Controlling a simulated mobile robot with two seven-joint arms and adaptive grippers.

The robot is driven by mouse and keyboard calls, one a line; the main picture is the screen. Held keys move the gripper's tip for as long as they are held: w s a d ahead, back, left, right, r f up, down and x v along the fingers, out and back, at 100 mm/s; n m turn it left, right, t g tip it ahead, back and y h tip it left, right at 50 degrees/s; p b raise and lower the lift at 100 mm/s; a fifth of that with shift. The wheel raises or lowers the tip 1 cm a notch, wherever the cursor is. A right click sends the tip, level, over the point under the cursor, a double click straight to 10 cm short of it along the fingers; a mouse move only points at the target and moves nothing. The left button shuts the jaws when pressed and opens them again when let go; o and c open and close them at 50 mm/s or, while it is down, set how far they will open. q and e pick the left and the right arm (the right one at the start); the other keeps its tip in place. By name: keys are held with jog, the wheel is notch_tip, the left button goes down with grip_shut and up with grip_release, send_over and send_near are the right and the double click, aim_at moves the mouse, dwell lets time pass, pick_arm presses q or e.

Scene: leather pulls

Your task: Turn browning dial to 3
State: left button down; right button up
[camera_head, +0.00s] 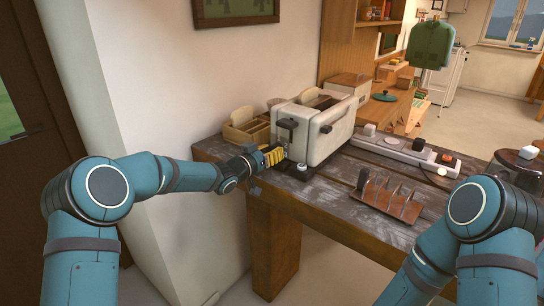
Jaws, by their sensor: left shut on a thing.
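A cream toaster (322,137) with dark slots on top and a dark lever on its near end stands at the back of the dark wooden table (340,197). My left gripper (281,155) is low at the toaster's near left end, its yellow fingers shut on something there. The gripped part is hidden by the fingers and too small to make out; it lies where a browning dial could be, but no dial marks are readable. A small light knob-like piece (302,168) shows just right of the fingers. My right arm is at the lower right; its gripper is out of the picture.
A wooden toast rack (388,200) stands at the table's front. A white power strip (405,154) lies behind it. A wooden box with bread (245,128) stands left of the toaster. A dark-lidded pot (516,164) is at the right.

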pick_arm(q)
jog(key=shift+m, duration=0.7)
jog(key=shift+b, duration=0.3)
jog(key=c, duration=0.6)
grip_release()
jog(key=shift+w, duration=0.1)
jog(key=shift+c, duration=0.2)
jog(key=v, duration=1.2)
